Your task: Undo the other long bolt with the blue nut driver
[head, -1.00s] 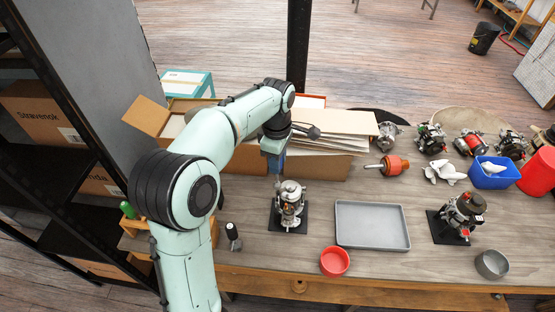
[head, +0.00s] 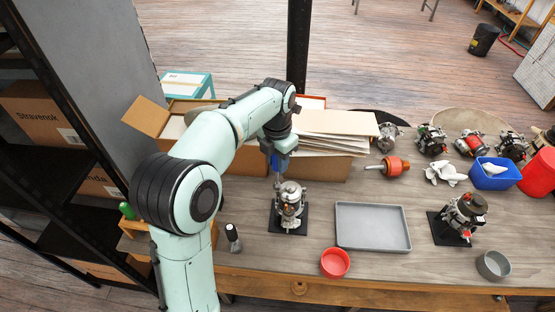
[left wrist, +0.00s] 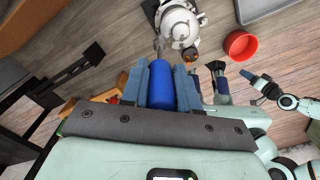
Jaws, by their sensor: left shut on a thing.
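My left gripper (head: 278,160) is shut on the blue nut driver (left wrist: 162,88), whose thick blue handle sits between the fingers in the left wrist view. Its shaft points down at the silver alternator (head: 290,198) on a black stand (head: 293,226). The driver's tip is at the alternator's top left side in the head view; I cannot tell whether it is seated on a bolt. The alternator also shows at the top of the left wrist view (left wrist: 178,24). The long bolts are too small to make out. What looks like my right gripper (left wrist: 249,77) is small in the left wrist view.
A grey tray (head: 372,246) and a red bowl (head: 335,262) lie right of the alternator. A black-handled tool (head: 231,232) stands front left. A second unit (head: 464,212) stands at right, near a grey bowl (head: 492,265). A cardboard box (head: 317,172) is behind.

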